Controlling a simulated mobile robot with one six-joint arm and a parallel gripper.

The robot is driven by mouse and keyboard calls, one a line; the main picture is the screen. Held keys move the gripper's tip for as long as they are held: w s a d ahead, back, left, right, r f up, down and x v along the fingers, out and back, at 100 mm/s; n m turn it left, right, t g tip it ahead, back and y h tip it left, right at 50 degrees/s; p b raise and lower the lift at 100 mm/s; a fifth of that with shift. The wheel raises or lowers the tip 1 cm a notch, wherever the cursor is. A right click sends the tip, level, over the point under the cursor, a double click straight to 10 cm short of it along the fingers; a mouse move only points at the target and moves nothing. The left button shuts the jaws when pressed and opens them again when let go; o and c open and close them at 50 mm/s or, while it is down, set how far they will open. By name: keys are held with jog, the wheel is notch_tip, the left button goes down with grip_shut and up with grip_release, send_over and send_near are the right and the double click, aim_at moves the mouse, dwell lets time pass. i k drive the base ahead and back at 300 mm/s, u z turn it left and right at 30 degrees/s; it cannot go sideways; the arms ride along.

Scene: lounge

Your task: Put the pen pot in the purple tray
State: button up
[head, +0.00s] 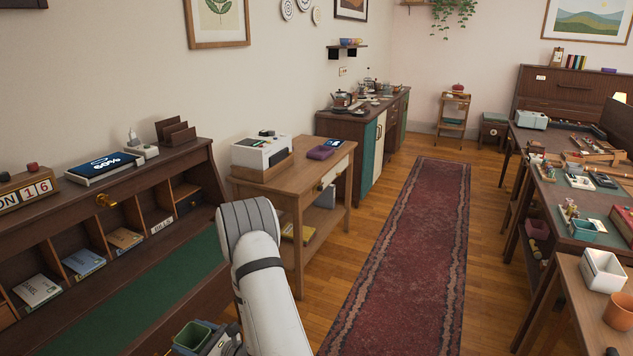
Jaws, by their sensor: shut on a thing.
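The pot looks roughly upright and in front of the desk. A small purple object, which looks like the purple tray (320,153), lies on the wooden side table (316,167), beyond and to the right of my gripper. I cannot see clearly into it.
A white machine (262,151) and a dark phone-like device (335,143) flank the purple tray. The dark desk (170,218) with pigeonholes stands at left. A red runner (415,245) covers the clear aisle. A cluttered table (560,205) stands at right.

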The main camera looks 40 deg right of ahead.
aim_at(323, 153)
jog(key=u, duration=0.35)
jog(key=i, duration=0.15)
jog(key=z, duration=2.6)
jog(key=i, duration=4.35)
jog(key=u, duration=2.15)
